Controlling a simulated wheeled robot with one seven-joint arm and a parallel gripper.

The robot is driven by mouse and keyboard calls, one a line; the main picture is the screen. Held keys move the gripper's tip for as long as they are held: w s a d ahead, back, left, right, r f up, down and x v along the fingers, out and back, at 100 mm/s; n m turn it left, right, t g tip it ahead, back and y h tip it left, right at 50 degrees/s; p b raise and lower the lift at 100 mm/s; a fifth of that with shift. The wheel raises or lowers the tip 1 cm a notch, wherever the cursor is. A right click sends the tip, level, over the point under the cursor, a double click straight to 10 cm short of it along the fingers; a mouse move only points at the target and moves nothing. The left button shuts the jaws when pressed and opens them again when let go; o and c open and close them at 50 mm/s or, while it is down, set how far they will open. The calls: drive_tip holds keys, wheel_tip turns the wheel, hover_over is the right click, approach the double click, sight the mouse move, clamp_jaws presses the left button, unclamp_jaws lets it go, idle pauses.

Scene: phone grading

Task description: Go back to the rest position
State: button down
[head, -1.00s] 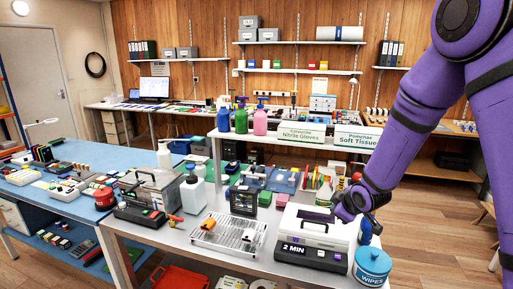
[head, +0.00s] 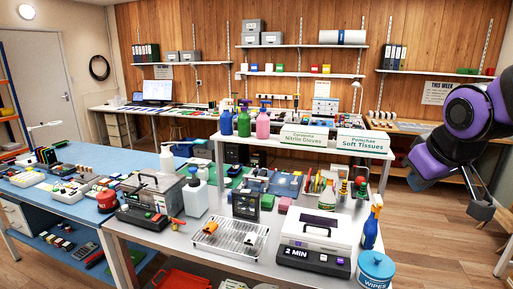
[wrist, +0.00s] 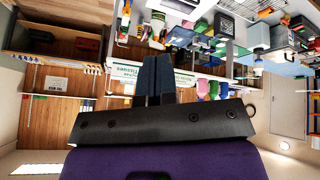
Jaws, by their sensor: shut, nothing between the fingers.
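My gripper (head: 482,212) hangs at the right edge of the head view, clear of the bench and everything on it. My purple arm is folded there. In the wrist view my gripper's two dark fingers (wrist: 157,80) are together with nothing between them. The white box labelled 2 MIN (head: 318,240) stands on the grey bench with its lid down and its dark handle on top.
A WIPES tub (head: 375,270) and a blue spray bottle (head: 371,228) stand at the bench's right end. A wire rack (head: 231,238) holds small orange and dark items. A raised white shelf (head: 330,145) carries glove and tissue boxes. The floor at right is open.

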drive_tip(key=s+r+m+g, duration=0.1)
drive_tip(key=s+r+m, duration=0.2)
drive_tip(key=s, duration=1)
drive_tip(key=shift+s+a+y, duration=0.3)
drive_tip(key=shift+s, duration=0.1)
idle(2.1)
drive_tip(key=w+f+n+t, duration=0.1)
drive_tip(key=w+f+n, duration=0.3)
drive_tip(key=w, duration=0.9)
drive_tip(key=w+f+n+t, duration=0.1)
drive_tip(key=w+f+n, duration=0.35)
drive_tip(key=w, duration=0.85)
drive_tip(key=w+a+f+n+y, duration=0.1)
drive_tip(key=w+a+f, duration=0.1)
drive_tip(key=f, duration=0.6)
drive_tip(key=w+a+f+n+y, duration=0.1)
drive_tip(key=w+a+f+n, duration=0.1)
drive_tip(key=w+f, duration=0.3)
drive_tip(key=w+a+f+n+t+y, duration=0.1)
drive_tip(key=w+a+f+n, duration=0.1)
drive_tip(key=f, duration=1)
drive_tip(key=shift+w+a+y, duration=0.4)
drive_tip(key=shift+w+a, duration=0.25)
drive_tip(key=shift+w, duration=0.45)
